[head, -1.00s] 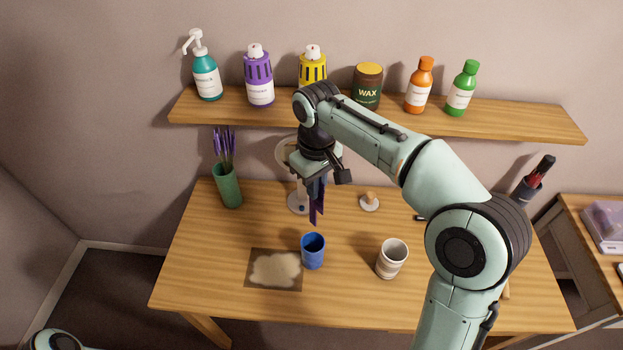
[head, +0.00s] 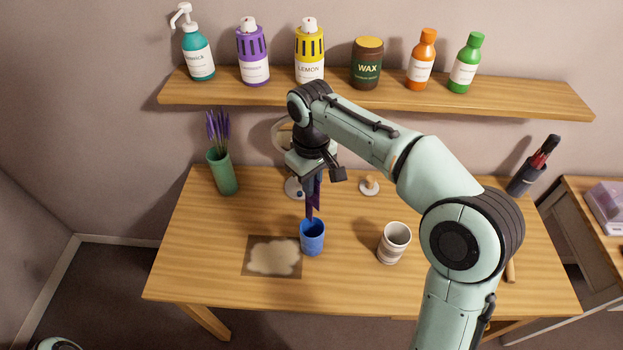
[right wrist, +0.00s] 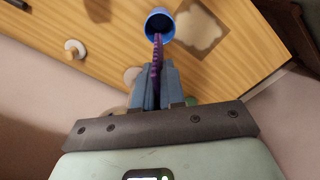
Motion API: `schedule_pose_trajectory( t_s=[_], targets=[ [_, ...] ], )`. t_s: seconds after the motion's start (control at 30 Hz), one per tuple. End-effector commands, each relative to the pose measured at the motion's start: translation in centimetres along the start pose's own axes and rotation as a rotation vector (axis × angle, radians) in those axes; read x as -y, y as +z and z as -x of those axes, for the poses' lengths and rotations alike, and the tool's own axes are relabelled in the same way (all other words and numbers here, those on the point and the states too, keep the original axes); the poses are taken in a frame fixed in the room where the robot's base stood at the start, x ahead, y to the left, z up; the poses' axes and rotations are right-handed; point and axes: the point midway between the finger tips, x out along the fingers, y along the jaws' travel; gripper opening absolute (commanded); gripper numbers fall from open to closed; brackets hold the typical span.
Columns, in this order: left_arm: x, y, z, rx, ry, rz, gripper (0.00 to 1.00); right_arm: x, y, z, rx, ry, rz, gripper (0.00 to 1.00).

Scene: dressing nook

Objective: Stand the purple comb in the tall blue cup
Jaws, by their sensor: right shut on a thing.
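The purple comb (head: 314,198) hangs upright, tip down, from my right gripper (head: 313,178), which is shut on its upper part. The tall blue cup (head: 313,240) stands on the desk directly below. The comb's lower tip is at the cup's far rim in the head view; I cannot tell if it is inside or just above. In the right wrist view the comb (right wrist: 157,58) runs from between the fingers (right wrist: 157,88), and its tip overlaps the mouth of the blue cup (right wrist: 160,26). My left gripper is not in view.
A round mirror (head: 284,135) is behind my gripper. A green vase (head: 222,173) stands at left. A shelf (head: 400,105) with several bottles hangs above.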

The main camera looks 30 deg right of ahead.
Motion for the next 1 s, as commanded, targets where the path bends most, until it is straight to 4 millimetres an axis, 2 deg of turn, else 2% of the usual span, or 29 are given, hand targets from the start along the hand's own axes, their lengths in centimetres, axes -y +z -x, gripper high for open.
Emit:
schedule_pose_trajectory(
  t_s=[0.07,1.0],
  targets=[
    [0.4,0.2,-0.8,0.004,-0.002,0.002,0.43,0.0,0.0,-0.9,0.001,0.0,0.0,0.0],
    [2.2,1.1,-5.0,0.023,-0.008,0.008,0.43,0.0,0.0,-8.1,0.0,0.0,0.0,0.0]
  ],
)
